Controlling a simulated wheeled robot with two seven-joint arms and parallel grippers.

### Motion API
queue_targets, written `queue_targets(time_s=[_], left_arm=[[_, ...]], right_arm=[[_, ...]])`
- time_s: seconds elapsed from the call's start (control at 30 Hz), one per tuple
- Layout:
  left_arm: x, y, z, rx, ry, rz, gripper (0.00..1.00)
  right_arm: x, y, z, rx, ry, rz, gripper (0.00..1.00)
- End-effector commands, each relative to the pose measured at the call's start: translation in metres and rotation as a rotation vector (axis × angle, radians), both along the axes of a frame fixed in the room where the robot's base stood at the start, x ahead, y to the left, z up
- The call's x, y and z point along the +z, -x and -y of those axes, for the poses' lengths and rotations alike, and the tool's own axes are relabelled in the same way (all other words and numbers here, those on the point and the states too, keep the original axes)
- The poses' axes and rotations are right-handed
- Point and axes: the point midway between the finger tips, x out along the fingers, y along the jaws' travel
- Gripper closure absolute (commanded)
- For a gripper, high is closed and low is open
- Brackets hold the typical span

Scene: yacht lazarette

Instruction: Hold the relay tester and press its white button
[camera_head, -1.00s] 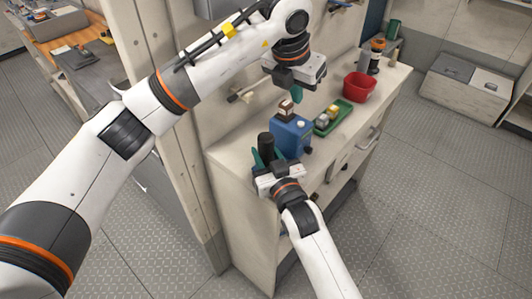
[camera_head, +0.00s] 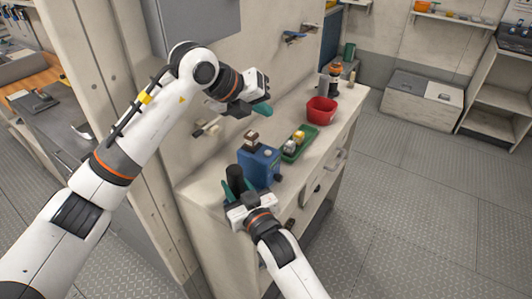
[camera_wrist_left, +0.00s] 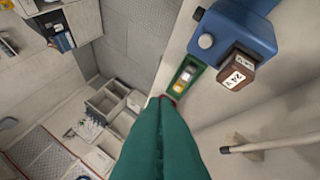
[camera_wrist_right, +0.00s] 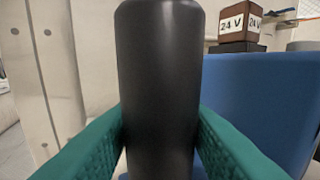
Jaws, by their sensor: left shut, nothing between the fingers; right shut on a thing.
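The relay tester (camera_head: 259,167) is a blue box with a black upright handle and a brown block marked "24 V" (camera_wrist_left: 237,67) on top. It stands on the near part of the bench. My right gripper (camera_head: 237,190) is shut on the black handle (camera_wrist_right: 160,90), one green finger on each side. My left gripper (camera_head: 264,109) is shut and empty, above and apart from the tester, its green fingers pointing right. In the left wrist view, the left fingers (camera_wrist_left: 163,105) show below the tester. A round pale button (camera_wrist_left: 205,41) shows on the blue body there.
A green tray (camera_head: 291,157) with small blocks lies just behind the tester. A red bin (camera_head: 321,111) and an orange-topped dark bottle (camera_head: 335,78) stand farther along the bench (camera_head: 205,187). A pale rod sticks out from the wall (camera_head: 205,129). Floor right of the bench is clear.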

Motion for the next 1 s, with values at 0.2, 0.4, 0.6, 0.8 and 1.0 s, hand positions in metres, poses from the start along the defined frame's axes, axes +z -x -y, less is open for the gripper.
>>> queue_targets(time_s=[0.2, 0.4, 0.6, 0.8, 1.0], left_arm=[[0.000, 0.000, 0.000, -0.001, 0.000, 0.001, 1.00], [-0.007, 0.000, 0.000, -0.002, -0.002, 0.000, 1.00], [-0.032, 0.001, 0.000, -0.002, -0.002, -0.003, 1.00], [-0.060, 0.001, 0.000, -0.002, -0.004, -0.002, 1.00], [-0.080, 0.000, 0.000, 0.000, -0.005, -0.001, 1.00]], right_arm=[[-0.001, 0.000, 0.000, 0.001, 0.001, -0.002, 0.97], [-0.001, 0.000, 0.000, 0.000, 0.001, -0.002, 0.97], [-0.001, 0.000, 0.000, 0.000, 0.001, -0.002, 0.97], [-0.001, 0.000, 0.000, 0.000, 0.001, -0.002, 0.97], [-0.001, 0.000, 0.000, 0.000, 0.000, -0.001, 0.97]])
